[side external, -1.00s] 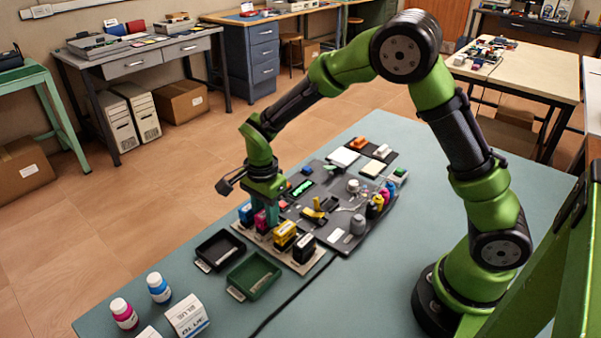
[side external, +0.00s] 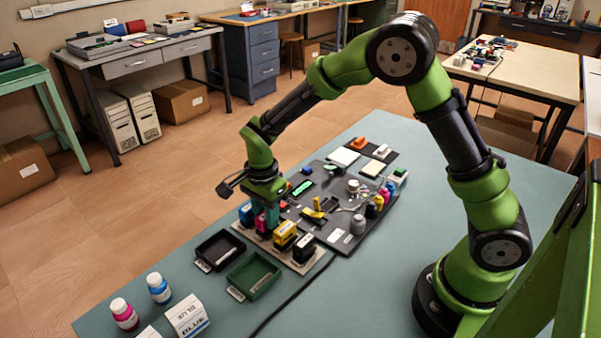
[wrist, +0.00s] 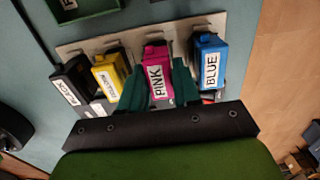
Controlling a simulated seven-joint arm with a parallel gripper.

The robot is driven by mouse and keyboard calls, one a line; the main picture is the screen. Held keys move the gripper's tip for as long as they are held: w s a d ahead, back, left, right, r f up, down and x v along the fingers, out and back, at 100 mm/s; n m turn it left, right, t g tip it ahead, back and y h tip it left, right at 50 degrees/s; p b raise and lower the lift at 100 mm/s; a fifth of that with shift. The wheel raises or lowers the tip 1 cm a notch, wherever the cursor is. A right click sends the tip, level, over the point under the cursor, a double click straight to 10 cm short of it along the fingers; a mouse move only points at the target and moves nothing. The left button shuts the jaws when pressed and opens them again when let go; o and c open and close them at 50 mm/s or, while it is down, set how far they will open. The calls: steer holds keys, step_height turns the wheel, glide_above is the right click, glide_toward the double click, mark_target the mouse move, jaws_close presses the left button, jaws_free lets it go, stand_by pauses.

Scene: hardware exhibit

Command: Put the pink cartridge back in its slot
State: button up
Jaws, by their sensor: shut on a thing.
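The pink cartridge (wrist: 157,72), labelled PINK, stands in the row on the light slotted holder (wrist: 132,36), between the yellow cartridge (wrist: 107,79) and the blue cartridge (wrist: 209,62). My gripper (wrist: 158,88) has its green fingers on both sides of the pink cartridge and is shut on it. In the side view my gripper (side external: 265,212) points down over the holder (side external: 312,266), and the pink cartridge (side external: 260,221) shows low between the fingers. The black cartridge (wrist: 71,84) is at the row's other end. The pink cartridge's underside is hidden, so I cannot tell how deep it sits.
A black tray (side external: 203,264) and a green tray (side external: 232,292) lie in front of the holder. Pink and blue bottles (side external: 159,288) and white boxes (side external: 188,316) stand at the front left. A dark board (side external: 333,225) with small parts lies behind.

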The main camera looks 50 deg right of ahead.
steer(key=shift+f, duration=0.3)
steer(key=o, duration=1.4)
steer(key=shift+r, duration=3.75)
